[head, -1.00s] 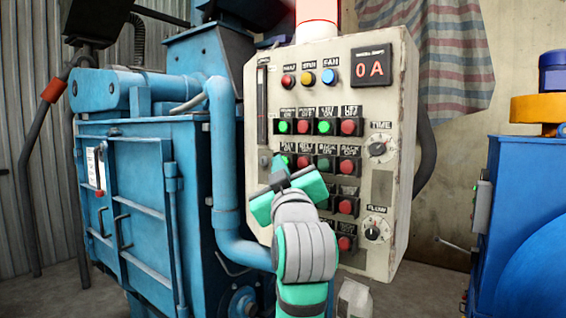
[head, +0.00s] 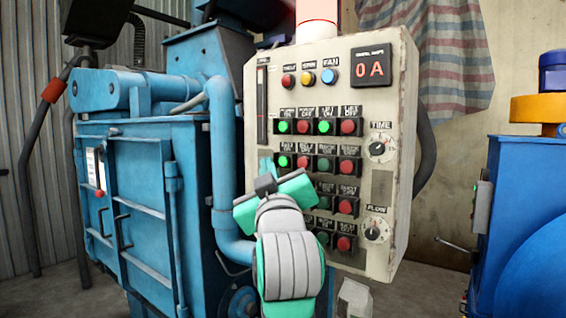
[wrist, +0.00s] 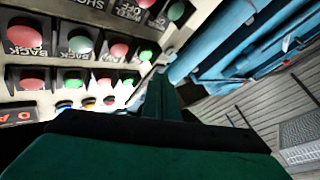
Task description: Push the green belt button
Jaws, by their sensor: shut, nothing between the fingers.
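The green belt button (head: 284,161) is at the left end of the panel's second row of push buttons. It looks bright green, with a red button (head: 303,162) just to its right. In the wrist view, upside down, the green belt button (wrist: 148,53) shows just past the fingertips. My gripper (head: 266,164) is shut and empty, its teal fingertips just left of the button in the head view. The shut fingers also show in the wrist view (wrist: 160,80). I cannot tell whether they touch the panel.
The pale control panel (head: 377,190) carries several rows of green and red buttons, two knobs and a display reading 0 A. A blue pipe (head: 223,150) and a blue machine (head: 140,200) stand close on the left. Another blue machine (head: 530,220) is at the right.

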